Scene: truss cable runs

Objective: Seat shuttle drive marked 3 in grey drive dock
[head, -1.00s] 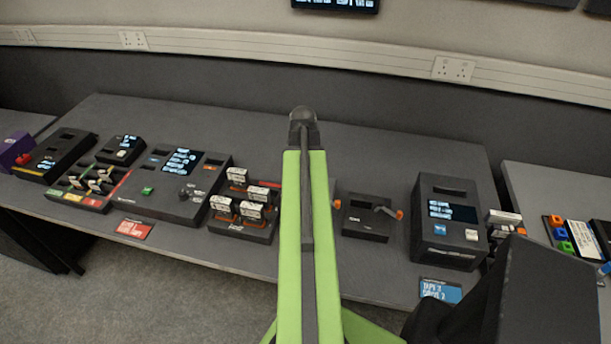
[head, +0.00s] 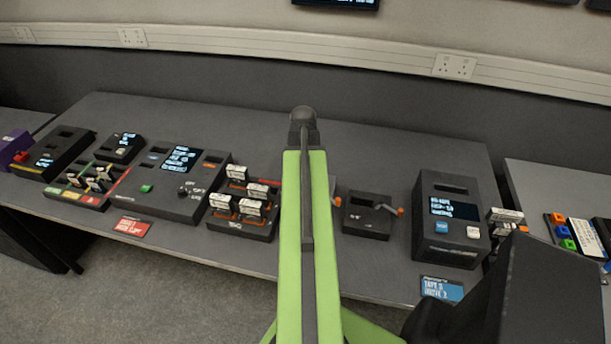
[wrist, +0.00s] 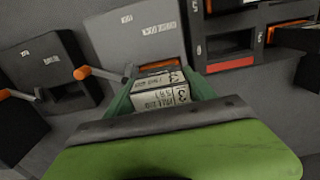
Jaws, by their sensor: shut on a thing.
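My gripper (wrist: 162,92) is shut on a white-labelled shuttle drive marked 3 (wrist: 162,97), held between its green fingers in the wrist view. The grey drive dock (wrist: 138,35), a light grey block with small white labels, is just beyond the drive in that view. A lever with an orange handle (wrist: 82,72) stands at the dock's lower left. The drive's far end lies close to the dock's near edge; I cannot tell if they touch or if any of it is inside. In the head view my green arm hides the gripper, the drive and most of this dock.
A darker dock (wrist: 45,65) stands left of the grey dock in the wrist view; the head view shows a dark dock (head: 366,216) right of my arm. A rack of shuttles (head: 242,232) is left of my arm. A tall black unit (head: 450,222) stands right.

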